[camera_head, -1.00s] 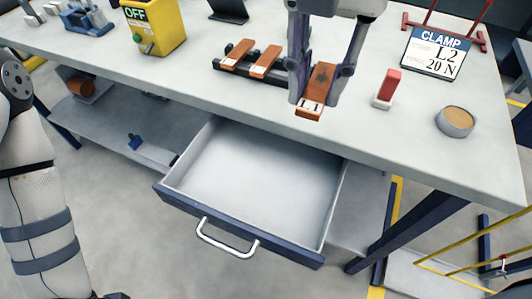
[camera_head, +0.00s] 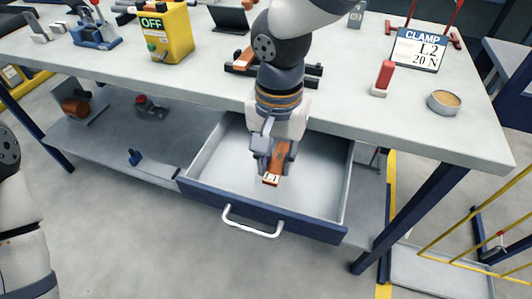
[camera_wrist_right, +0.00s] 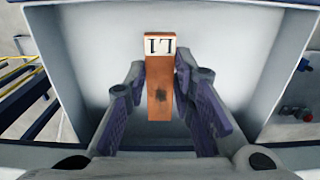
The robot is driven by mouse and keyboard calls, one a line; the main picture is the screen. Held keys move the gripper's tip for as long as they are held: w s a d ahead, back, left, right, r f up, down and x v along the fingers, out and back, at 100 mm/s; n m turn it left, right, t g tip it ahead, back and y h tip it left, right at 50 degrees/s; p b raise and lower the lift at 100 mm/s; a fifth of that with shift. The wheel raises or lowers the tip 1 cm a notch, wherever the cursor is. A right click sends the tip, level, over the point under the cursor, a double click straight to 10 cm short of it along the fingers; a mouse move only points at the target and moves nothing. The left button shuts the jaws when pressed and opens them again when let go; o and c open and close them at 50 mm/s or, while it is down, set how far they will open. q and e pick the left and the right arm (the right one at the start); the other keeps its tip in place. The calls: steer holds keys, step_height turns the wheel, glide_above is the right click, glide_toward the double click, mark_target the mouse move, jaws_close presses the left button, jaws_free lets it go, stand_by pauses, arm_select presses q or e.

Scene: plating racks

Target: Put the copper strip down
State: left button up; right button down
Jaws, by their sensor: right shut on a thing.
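The copper strip (camera_head: 279,158) is orange-brown with a white end label reading L1. My right gripper (camera_head: 271,163) is shut on it and holds it over the open drawer (camera_head: 318,180), the label end pointing toward the drawer's front. In the right wrist view the strip (camera_wrist_right: 159,78) lies between the two purple-padded fingers, with a dark patch on its face and the pale drawer floor beyond. The height of the strip above the floor is hard to tell. Only part of my left arm shows at the left edge; its gripper is out of view.
The drawer's blue front (camera_head: 260,213) has a white handle (camera_head: 252,226). On the table (camera_head: 350,105) stand a dark rack (camera_head: 312,75) partly behind my arm, a yellow OFF box (camera_head: 166,32), a red-and-white block (camera_head: 383,78), a round tin (camera_head: 444,102) and a CLAMP sign (camera_head: 418,50).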

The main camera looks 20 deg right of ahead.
mark_target(272, 169)
steer(key=shift+w+f, duration=0.9)
steer(key=shift+f, duration=0.25)
steer(key=f, duration=0.2)
steer(key=f+b, duration=0.1)
steer(key=shift+w+f, duration=0.3)
steer(key=shift+f, duration=0.05)
arm_select(q)
steer(key=shift+s+f+g, duration=0.3)
steer(key=shift+s+f, duration=0.5)
arm_select(e)
steer(key=shift+r, duration=0.1)
steer(key=c, duration=1.4)
jaws_free()
steer(key=shift+o, duration=0.2)
